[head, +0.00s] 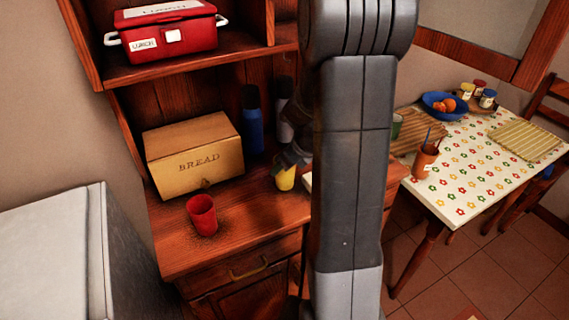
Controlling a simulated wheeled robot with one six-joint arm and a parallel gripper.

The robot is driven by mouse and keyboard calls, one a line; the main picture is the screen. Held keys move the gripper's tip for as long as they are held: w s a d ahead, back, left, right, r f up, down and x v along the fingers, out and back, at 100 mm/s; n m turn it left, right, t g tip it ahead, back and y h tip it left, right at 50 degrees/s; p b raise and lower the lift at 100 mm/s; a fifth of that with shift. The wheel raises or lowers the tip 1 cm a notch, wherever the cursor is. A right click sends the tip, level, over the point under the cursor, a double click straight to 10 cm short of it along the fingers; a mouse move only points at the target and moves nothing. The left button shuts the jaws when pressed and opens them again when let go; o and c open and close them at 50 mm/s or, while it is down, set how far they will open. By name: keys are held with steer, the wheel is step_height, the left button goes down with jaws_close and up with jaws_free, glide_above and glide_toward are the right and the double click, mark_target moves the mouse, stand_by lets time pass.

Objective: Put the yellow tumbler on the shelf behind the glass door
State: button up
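The yellow tumbler (285,179) is upright at the counter, just left of my arm, which hides part of the area. My gripper (287,162) is dark and sits at the tumbler's upper part, overlapping its rim in the picture. Its fingers are small and partly hidden, so I cannot tell whether they are closed on the tumbler. A wood-framed grey pane (480,25) shows at the top right; I cannot tell whether it is the glass door. No shelf behind glass is clearly visible.
A red tumbler (202,216) stands at the counter's front left. A bread box (195,155) and a blue bottle (252,124) stand behind. A red lunch box (167,30) sits on the open shelf above. The table (465,190) at right holds several items.

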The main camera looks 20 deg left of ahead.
steer(key=o, duration=1)
steer(key=shift+f, duration=0.1)
steer(key=shift+c, duration=0.2)
